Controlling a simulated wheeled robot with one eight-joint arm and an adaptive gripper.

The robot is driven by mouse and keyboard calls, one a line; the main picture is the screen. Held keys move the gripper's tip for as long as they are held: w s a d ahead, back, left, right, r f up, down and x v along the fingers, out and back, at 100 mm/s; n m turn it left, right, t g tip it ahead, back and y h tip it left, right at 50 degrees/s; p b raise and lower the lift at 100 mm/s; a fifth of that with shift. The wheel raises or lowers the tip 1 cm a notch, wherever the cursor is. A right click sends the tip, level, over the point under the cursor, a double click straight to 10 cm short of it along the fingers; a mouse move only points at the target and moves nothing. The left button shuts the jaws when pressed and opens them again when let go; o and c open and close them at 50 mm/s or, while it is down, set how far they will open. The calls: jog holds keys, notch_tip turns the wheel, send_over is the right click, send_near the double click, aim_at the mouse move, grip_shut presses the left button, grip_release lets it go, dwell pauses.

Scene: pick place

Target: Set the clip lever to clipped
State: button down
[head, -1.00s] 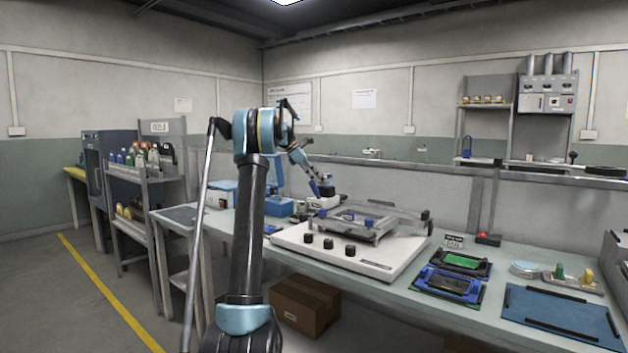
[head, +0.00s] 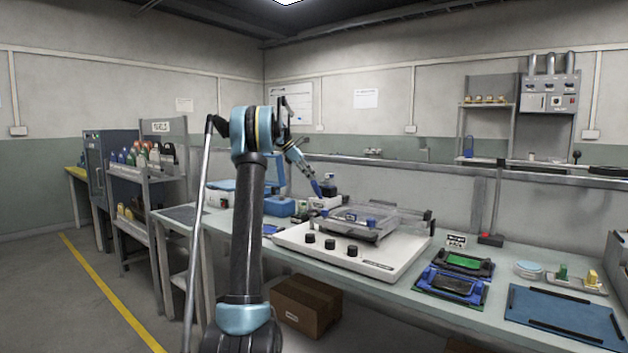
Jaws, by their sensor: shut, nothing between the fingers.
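A white-based machine (head: 347,262) with several black knobs on its front stands on the bench. A clear, grey-framed platform (head: 378,222) sits on top of it. My arm reaches over the back left of the machine. My gripper (head: 320,196) is small in the head view, shut and empty, near a small white device with a dark top (head: 329,181). I cannot tell whether it touches anything.
Green and blue boards (head: 455,272) and a blue mat (head: 562,317) lie to the right on the bench. Blue boxes (head: 279,207) are left of the machine. A cardboard box (head: 306,306) sits below.

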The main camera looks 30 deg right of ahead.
jog(key=w+a+r, duration=0.4)
jog(key=w+r, duration=0.2)
jog(key=r, duration=0.2)
jog(key=shift+w, duration=0.15)
jog(key=shift+a, duration=0.15)
dwell(0.3)
jog(key=s+a+f+m+t+y, duration=0.1)
jog(key=s+a+f+m+t, duration=0.15)
jog(key=s+a, duration=1)
jog(key=s+a+f+m+t+y, duration=0.25)
jog(key=s+a, duration=0.45)
jog(key=a, duration=1)
jog(key=s+a+f+m+y, duration=0.1)
jog(key=s+a+f+m, duration=0.1)
jog(key=s+a+f, duration=0.4)
jog(key=s+a+f+m+t+y, duration=0.1)
jog(key=s+a+f+m, duration=0.1)
jog(key=s+a+f, duration=0.5)
jog(key=s+a+f+m+y, duration=0.1)
jog(key=s+a+f, duration=0.6)
jog(key=s+f, duration=0.8)
notch_tip(320, 180, down, 4)
jog(key=shift+s+r+m, duration=0.25)
jog(key=shift+m, duration=0.55)
